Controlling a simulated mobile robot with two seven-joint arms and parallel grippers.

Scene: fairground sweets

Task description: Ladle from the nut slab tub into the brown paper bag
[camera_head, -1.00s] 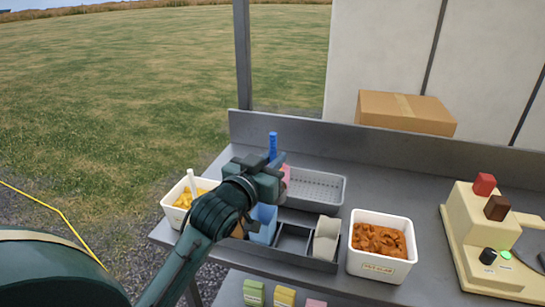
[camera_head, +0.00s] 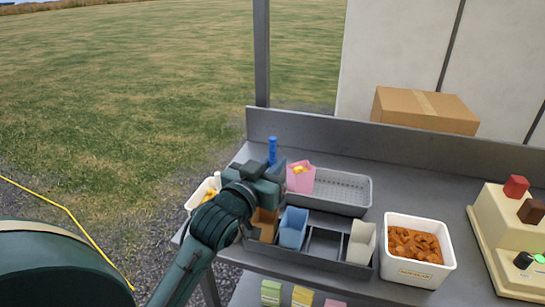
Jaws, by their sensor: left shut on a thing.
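The nut slab tub (camera_head: 447,262), white with a label and full of brown pieces, stands on the counter at the right. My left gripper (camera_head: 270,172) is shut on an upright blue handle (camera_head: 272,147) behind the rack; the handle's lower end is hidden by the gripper. The brown paper bag (camera_head: 265,222) sits in the left slot of the grey rack, partly hidden by my left wrist. My right gripper is not in view.
The rack (camera_head: 318,259) also holds a blue bag (camera_head: 293,227) and a white bag (camera_head: 361,242), with an empty slot between. A pink bag (camera_head: 300,178) stands in a perforated tray (camera_head: 343,192). A white tub (camera_head: 197,200) with yellow sweets is at left, a cream machine (camera_head: 497,230) at right.

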